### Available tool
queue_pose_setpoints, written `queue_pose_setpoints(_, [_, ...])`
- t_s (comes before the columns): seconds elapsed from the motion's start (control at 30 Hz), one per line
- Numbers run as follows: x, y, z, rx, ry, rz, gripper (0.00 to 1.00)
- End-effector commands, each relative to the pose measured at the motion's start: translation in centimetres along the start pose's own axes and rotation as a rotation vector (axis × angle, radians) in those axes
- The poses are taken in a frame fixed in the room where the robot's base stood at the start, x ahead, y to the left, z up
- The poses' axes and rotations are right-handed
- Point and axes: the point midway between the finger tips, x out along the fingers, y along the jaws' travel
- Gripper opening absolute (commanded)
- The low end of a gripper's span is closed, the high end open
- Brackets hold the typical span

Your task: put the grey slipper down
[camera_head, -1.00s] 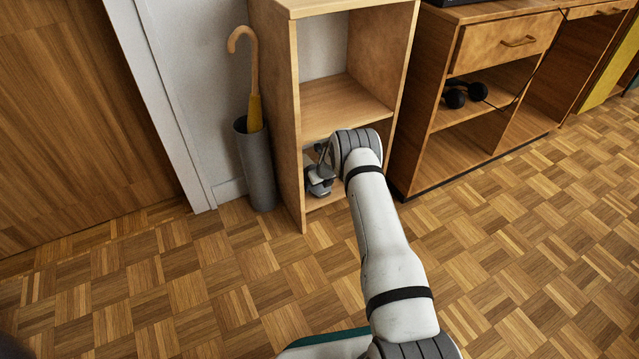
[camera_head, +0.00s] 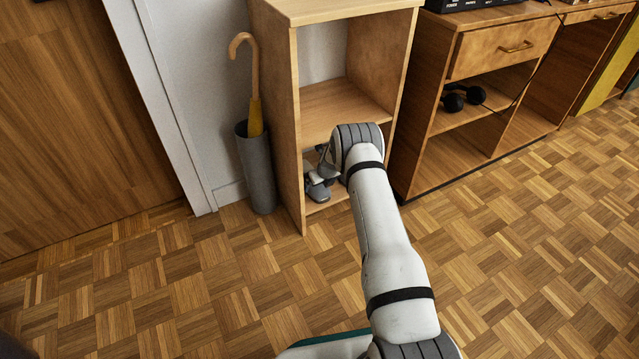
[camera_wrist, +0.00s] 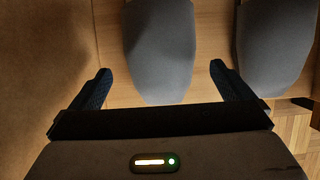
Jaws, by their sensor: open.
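Two grey slippers lie side by side on the light wooden floor of the shelf's bottom compartment. In the wrist view one grey slipper (camera_wrist: 160,50) lies between my spread fingers, with a gap on both sides. The other grey slipper (camera_wrist: 275,45) lies to its right, outside the right finger. My gripper (camera_wrist: 160,72) is open and holds nothing. In the head view a bit of a grey slipper (camera_head: 318,191) shows low in the compartment. My arm hides most of the gripper and the rest of the slippers there.
The open wooden shelf (camera_head: 297,120) has side walls close around my wrist; its middle compartment is empty. An umbrella stand (camera_head: 257,170) holding a yellow umbrella (camera_head: 254,110) is at its left. The parquet floor in front is clear.

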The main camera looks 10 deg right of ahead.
Motion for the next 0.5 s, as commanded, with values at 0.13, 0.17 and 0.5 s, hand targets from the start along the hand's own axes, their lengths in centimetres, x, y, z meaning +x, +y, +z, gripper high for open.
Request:
queue_pose_setpoints(0.13, [-3.3,0.0,0.2,0.002,0.000,-0.001,1.00])
queue_pose_setpoints(0.17, [-3.7,0.0,0.2,0.002,0.000,-0.001,1.00])
queue_pose_setpoints(0.5, [-5.2,0.0,0.0,0.001,0.001,-0.001,1.00])
